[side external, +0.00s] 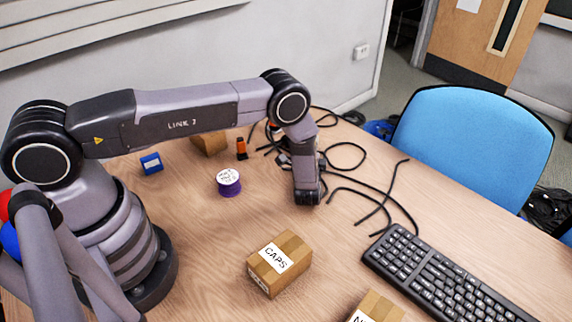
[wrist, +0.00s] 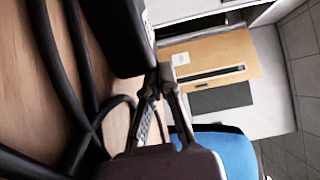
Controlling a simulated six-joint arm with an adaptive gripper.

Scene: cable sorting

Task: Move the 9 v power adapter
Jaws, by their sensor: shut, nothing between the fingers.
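My gripper (wrist: 165,72) is shut and empty in the wrist view, its two thin fingers meeting at the tips. A black block (wrist: 115,35) with small pale print on its side is close to the fingertips, at the upper left. It looks like the power adapter, but I cannot read the print or tell whether the fingers touch it. In the side external view my gripper (side external: 284,160) is low over the table among black cables, partly hidden by my wrist. I cannot make out the adapter there.
Black cables (side external: 345,155) loop around my wrist. A purple spool (side external: 229,183), a blue box (side external: 151,164), an orange-black item (side external: 241,149) and a cardboard box (side external: 210,143) stand left. A CAPS box (side external: 293,247), another box (side external: 378,308) and a keyboard (side external: 440,275) lie in front.

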